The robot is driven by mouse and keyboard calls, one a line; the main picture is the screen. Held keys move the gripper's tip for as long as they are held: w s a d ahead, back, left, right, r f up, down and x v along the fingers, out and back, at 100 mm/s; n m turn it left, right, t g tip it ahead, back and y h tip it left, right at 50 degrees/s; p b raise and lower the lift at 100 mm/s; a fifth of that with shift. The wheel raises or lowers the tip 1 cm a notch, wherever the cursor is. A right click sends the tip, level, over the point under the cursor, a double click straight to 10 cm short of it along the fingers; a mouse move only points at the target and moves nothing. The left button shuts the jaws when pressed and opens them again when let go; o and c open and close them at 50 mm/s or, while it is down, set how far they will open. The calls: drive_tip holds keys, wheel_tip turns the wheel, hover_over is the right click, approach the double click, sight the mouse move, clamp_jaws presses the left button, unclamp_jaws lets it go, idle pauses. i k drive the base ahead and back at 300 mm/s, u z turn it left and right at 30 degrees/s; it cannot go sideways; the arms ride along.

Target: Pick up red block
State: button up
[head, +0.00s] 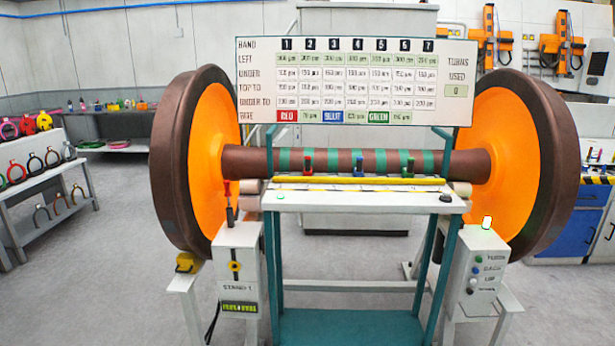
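The bar runs along the back of a white tabletop (350,202) in front of the wheelset axle. A similar blue piece (358,168) and a green piece (408,168) stand to its right along the same bar. The red block is small in the picture, so its exact seating is hard to tell. My gripper is not in view.
Two large orange-faced wheels (215,160) flank the table, joined by a brown axle (250,162) with green bands. A printed board (350,80) hangs above. A grey control box (237,270) stands left and a button box (480,270) right. Open floor (110,270) lies left.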

sight(308, 172)
drive_tip(key=z, duration=0.7)
drive_tip(key=k, duration=0.15)
drive_tip(key=u, duration=2.75)
drive_tip(key=i, duration=1.35)
drive_tip(key=z, duration=0.15)
